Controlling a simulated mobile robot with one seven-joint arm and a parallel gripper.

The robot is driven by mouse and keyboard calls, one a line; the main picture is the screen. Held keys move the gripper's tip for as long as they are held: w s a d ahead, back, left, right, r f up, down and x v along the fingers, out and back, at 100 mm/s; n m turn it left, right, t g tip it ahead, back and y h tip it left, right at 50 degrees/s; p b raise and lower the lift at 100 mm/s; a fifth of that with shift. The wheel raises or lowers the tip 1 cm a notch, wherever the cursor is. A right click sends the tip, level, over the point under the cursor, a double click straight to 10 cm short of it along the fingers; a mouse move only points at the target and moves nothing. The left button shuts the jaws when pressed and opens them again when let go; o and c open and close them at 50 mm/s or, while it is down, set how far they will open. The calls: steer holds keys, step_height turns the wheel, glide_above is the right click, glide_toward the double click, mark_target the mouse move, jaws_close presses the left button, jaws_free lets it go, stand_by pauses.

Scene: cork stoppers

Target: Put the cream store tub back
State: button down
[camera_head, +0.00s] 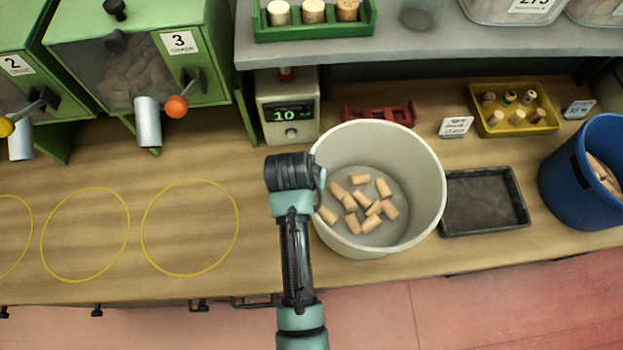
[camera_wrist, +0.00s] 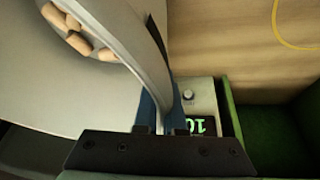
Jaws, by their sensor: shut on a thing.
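The cream tub (camera_head: 428,207) stands right of my arm in the head view, with several cork stoppers (camera_head: 362,200) lying on its floor. My gripper (camera_wrist: 160,122) is shut on the tub's rim, seen in the wrist view with the tub wall (camera_wrist: 100,95) between its fingers. In the head view my gripper is at the tub's left side, its fingers partly hidden by the wrist. The tub looks upright; I cannot tell whether it rests on the bench or hangs just above it.
A counter box reading 10 (camera_head: 288,110) and a red rack (camera_head: 380,113) stand behind the tub. A black tray (camera_head: 484,231) lies close to its right, then a blue bin (camera_head: 575,185). Yellow rings (camera_head: 190,274) mark clear bench (camera_head: 255,225) at left, below green dispensers (camera_head: 215,95).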

steer(key=shift+f, duration=1.35)
steer(key=shift+f, duration=0.15)
steer(key=c, duration=1)
jaws_free()
